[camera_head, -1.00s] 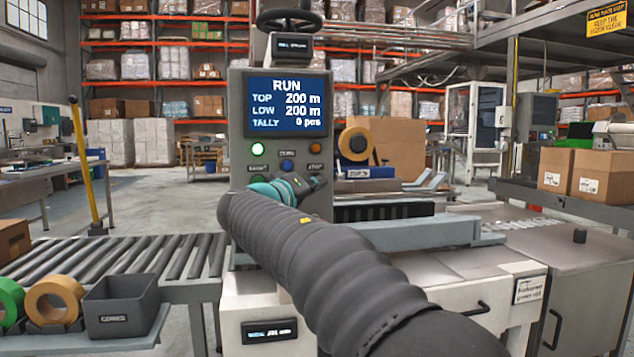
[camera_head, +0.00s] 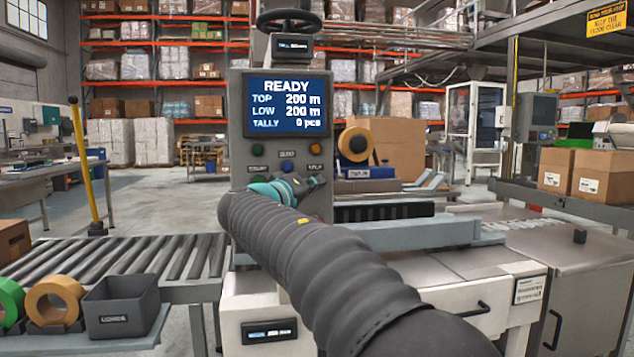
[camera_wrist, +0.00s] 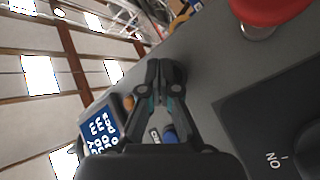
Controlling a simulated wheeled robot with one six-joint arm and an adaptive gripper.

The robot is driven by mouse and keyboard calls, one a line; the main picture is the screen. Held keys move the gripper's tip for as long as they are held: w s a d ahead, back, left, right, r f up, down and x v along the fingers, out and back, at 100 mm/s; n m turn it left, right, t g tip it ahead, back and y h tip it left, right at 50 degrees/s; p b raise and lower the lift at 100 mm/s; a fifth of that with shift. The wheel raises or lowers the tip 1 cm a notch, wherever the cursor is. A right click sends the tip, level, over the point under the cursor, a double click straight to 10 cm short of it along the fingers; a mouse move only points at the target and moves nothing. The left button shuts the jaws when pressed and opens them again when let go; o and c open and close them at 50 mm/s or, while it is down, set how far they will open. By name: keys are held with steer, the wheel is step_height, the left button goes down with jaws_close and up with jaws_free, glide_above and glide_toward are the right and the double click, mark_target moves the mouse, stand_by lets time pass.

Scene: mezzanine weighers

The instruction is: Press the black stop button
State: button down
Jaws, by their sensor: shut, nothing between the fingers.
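The grey control panel (camera_head: 238,122) has a screen (camera_head: 287,103) that reads READY, TOP 200 m, LOW 200 m, TALLY 0 pcs. Below it are an unlit green lamp (camera_head: 258,150), a blue button (camera_head: 287,166) and an orange lamp (camera_head: 315,150). A small label (camera_head: 315,169), too blurred to read surely, sits under the orange lamp. I cannot make out the black stop button; my gripper (camera_head: 319,181) covers the area just below that label. In the wrist view my gripper (camera_wrist: 163,72) is shut and empty, its tips close to the panel face; contact cannot be told.
In the wrist view a red knob (camera_wrist: 268,10) and a dark plate (camera_wrist: 255,110) marked ON lie to the right. A roller conveyor (camera_head: 130,255) is at left, with a grey bin (camera_head: 120,305) and tape rolls (camera_head: 55,300) in front. A machine bed (camera_head: 420,235) extends right.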

stand_by(0.4)
steer(key=shift+s+d+b, duration=0.25)
steer(key=shift+s+b, duration=0.5)
steer(key=shift+b, duration=0.15)
steer(key=s+b, duration=0.2)
steer(key=s+d+b, duration=0.1)
steer(key=s+b, duration=0.1)
steer(key=s, duration=0.1)
steer(key=shift+d, duration=0.2)
steer(key=shift+w, duration=0.1)
stand_by(0.3)
